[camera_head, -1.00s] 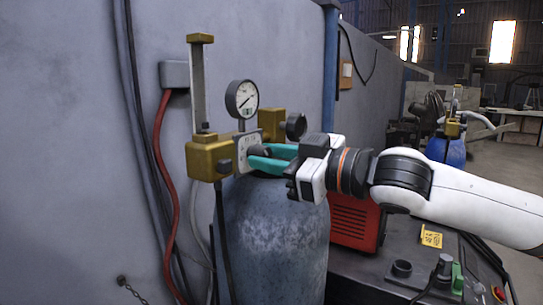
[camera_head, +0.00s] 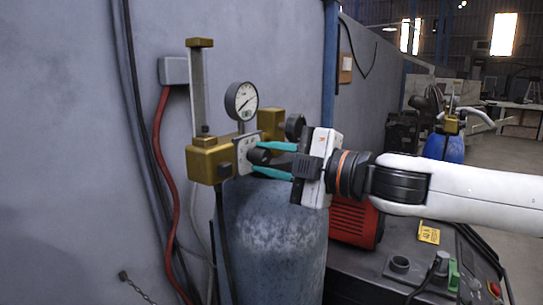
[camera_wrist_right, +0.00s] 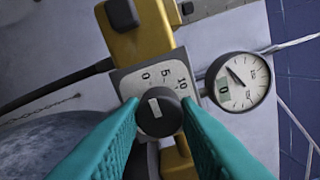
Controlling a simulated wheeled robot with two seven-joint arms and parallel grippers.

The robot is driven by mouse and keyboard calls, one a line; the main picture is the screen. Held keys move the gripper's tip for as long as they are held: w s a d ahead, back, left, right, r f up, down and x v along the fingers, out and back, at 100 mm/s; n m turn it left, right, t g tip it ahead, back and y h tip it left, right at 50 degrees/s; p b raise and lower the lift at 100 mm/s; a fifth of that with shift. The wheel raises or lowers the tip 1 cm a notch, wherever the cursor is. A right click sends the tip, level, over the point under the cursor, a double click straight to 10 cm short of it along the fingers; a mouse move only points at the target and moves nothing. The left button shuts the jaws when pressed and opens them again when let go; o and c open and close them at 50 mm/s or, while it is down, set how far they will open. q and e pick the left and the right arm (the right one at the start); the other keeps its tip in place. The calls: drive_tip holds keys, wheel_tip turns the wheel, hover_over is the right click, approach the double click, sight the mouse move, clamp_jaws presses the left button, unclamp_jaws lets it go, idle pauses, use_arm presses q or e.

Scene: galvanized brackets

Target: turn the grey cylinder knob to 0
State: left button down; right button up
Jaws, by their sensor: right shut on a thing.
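The grey cylinder knob (camera_head: 259,156) sits on a pale dial plate on the brass valve block above the blue tank. In the right wrist view the knob (camera_wrist_right: 159,117) shows dark with a white mark; the plate (camera_wrist_right: 150,77) carries 0, 5 and 10. The mark points up and slightly left, roughly toward the 0. My right gripper (camera_head: 260,158) is shut on the knob, its teal fingers above and below it in the head view. The fingers also flank it in the right wrist view (camera_wrist_right: 160,120). My left gripper is in neither view.
A round gauge (camera_head: 241,100) stands just above the plate. The brass valve block (camera_head: 207,162) is left of the knob. A grey wall is close behind, with a red hose (camera_head: 162,190).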

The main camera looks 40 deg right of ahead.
drive_tip(key=shift+n, duration=0.9)
drive_tip(key=o, duration=1)
drive_tip(key=shift+c, duration=0.2)
drive_tip(key=shift+s, duration=0.1)
drive_tip(key=shift+s+d, duration=0.1)
drive_tip(key=shift+s, duration=0.15)
drive_tip(key=b+v, duration=0.4)
drive_tip(key=v, duration=0.7)
drive_tip(key=shift+s, duration=0.15)
